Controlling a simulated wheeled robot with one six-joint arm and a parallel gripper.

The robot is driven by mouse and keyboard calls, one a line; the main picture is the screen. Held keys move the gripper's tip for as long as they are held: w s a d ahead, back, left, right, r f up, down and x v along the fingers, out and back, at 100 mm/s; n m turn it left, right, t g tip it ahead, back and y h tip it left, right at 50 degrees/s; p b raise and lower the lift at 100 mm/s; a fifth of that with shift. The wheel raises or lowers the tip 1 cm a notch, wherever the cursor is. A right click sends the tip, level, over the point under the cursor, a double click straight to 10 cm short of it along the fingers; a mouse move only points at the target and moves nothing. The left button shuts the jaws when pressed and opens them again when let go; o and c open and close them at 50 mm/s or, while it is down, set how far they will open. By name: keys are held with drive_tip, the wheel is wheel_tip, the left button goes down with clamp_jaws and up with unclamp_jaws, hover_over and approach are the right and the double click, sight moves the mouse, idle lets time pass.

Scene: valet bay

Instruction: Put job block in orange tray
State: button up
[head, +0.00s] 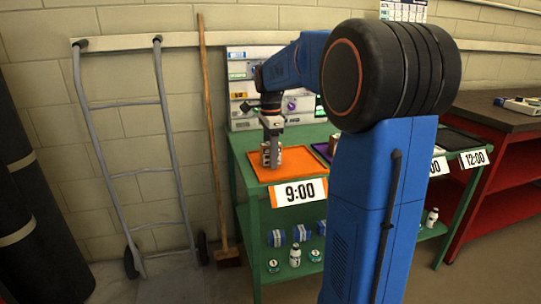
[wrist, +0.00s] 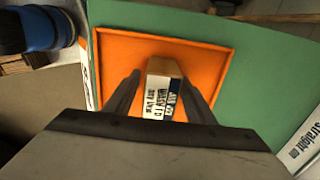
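The job block (wrist: 160,98) is a small tan block with a white and dark printed label. In the wrist view it is between my two fingers, over the orange tray (wrist: 205,44). In the head view the tray (head: 297,161) is on the left of the green bench top, behind the 9:00 sign. My gripper (head: 271,160) points down into this tray around the block. In the wrist view my gripper (wrist: 160,78) shows orange between the left finger and the block, so the fingers look open. The block appears to rest on the tray floor; its underside is hidden.
A 9:00 sign (head: 299,192) is on the bench front. A purple tray (head: 322,151) lies to the right, partly behind my arm. Small boxes and bottles stand on the lower shelf. A hand truck (head: 125,170) and a broom (head: 212,140) lean on the wall at left.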

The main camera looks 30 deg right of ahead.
drive_tip(key=shift+r, duration=0.1)
wheel_tip(320, 180, up, 12)
drive_tip(key=shift+r, duration=0.1)
drive_tip(key=s+a+f+n+t, duration=0.1)
drive_tip(key=s+a+f+n, duration=0.4)
drive_tip(key=s, duration=0.5)
drive_tip(key=s+a+f+n+t, duration=0.2)
drive_tip(key=s+a+f+n, duration=0.3)
drive_tip(key=s+f+n, duration=0.3)
drive_tip(key=s+a+f+n+t, duration=0.1)
drive_tip(key=s+a+f+n, duration=0.4)
drive_tip(key=s, duration=0.7)
wheel_tip(320, 180, down, 2)
drive_tip(key=n, duration=0.3)
drive_tip(key=shift+a+f+t, duration=0.2)
drive_tip(key=shift+a+t, duration=0.2)
drive_tip(key=shift+s, duration=0.1)
